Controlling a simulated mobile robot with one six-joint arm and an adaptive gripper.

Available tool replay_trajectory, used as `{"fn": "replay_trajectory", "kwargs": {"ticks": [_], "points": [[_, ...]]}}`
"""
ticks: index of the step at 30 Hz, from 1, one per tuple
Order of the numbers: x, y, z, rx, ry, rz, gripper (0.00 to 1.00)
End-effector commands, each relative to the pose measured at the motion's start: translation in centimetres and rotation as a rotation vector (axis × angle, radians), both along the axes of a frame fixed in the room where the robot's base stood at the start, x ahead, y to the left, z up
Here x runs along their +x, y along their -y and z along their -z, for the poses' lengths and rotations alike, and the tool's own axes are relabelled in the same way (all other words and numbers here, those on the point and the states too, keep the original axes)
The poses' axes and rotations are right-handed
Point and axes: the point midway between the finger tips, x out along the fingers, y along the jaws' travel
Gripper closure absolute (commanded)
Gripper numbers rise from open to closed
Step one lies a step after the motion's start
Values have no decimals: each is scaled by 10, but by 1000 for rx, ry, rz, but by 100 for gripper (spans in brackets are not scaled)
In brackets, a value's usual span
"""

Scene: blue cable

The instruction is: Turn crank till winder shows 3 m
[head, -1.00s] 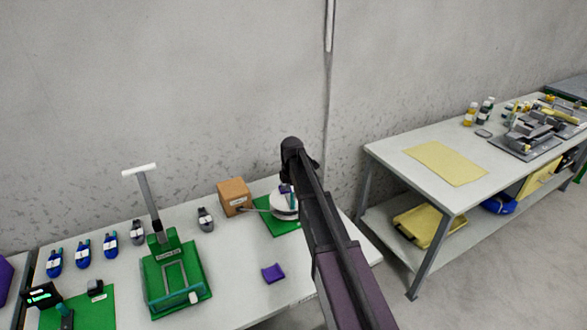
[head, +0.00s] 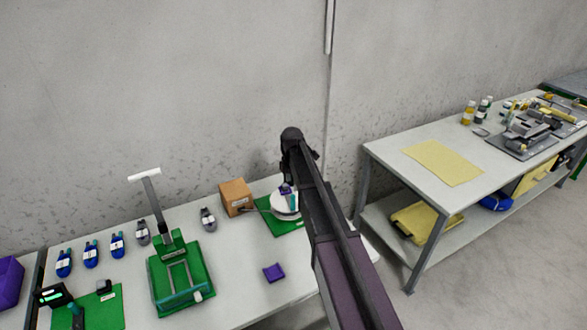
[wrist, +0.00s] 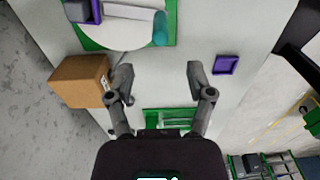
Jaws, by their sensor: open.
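The winder, a white round drum (head: 284,204) on a green base, stands near the table's far right end, partly hidden behind my arm. In the wrist view the drum (wrist: 118,36) fills the top, with a teal crank handle (wrist: 160,28) at its right edge and a purple block (wrist: 84,10) at upper left. No metre reading is legible on it. My gripper (wrist: 161,80) is open and empty, its fingers apart from the handle, which lies beyond their tips in the picture. In the head view the fingers are hard to make out.
A cardboard box (head: 235,196) stands just left of the winder. A purple tray (head: 274,272) lies in front. A green-framed device (head: 180,280), several blue and grey cable bundles, and a small lit display (head: 50,295) stand further left. A second table (head: 400,175) is at right.

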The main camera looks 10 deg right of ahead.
Motion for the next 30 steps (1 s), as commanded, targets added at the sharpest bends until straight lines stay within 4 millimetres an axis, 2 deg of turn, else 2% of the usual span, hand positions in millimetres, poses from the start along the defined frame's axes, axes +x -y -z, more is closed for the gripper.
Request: {"fn": "replay_trajectory", "kwargs": {"ticks": [1,6,22,26,30], "points": [[0,0,-6,0,0,0,31],[0,0,-12,0,0,0,31],[-1,0,-11,0,0,2,31],[-6,1,-11,0,0,29,31],[-21,2,-11,0,0,113,31]]}}
